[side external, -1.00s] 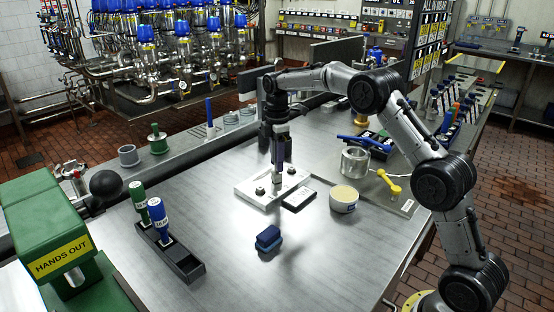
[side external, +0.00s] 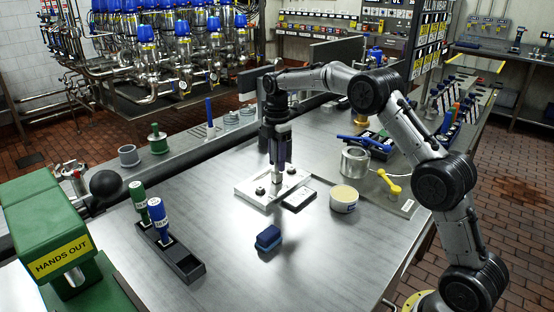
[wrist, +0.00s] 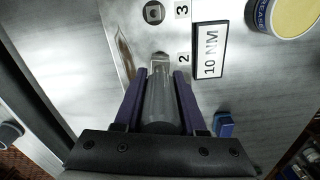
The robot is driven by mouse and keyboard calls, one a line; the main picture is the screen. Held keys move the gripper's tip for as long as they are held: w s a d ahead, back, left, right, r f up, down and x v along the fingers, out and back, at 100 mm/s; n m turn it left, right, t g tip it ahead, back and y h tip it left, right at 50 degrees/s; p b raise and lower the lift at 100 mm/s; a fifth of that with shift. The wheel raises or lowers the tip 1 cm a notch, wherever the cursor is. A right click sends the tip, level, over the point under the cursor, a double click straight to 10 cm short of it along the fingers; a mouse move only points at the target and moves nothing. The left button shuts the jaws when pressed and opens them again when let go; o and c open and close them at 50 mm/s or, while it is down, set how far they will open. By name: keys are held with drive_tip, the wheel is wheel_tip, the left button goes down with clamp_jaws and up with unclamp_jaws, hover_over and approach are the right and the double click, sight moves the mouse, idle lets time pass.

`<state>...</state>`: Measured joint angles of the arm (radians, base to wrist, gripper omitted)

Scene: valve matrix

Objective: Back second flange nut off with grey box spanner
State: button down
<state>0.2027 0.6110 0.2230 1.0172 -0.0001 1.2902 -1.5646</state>
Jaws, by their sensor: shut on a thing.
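My gripper (side external: 277,163) points down over the pale plate (side external: 243,190) on the bench. In the wrist view its purple fingers (wrist: 160,74) are shut on the grey box spanner (wrist: 160,103), held upright. The lower end of the spanner also shows in the side view (side external: 277,179). It stands at the position marked 2 (wrist: 184,58) on the plate; the second nut is hidden under it. A neighbouring nut (wrist: 154,12) sits bare beside the mark 3. Another dark nut (side external: 260,190) shows on the plate's near side.
A "10 NM" sign (wrist: 208,50) lies right of the plate. A round tin (side external: 344,200) and a blue block (side external: 268,238) stand nearby. A black rack (side external: 185,268) holds green-handled (side external: 138,193) and blue-handled (side external: 158,215) tools. The bench front is clear.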

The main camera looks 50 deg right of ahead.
drive_tip(key=shift+r, duration=3.05)
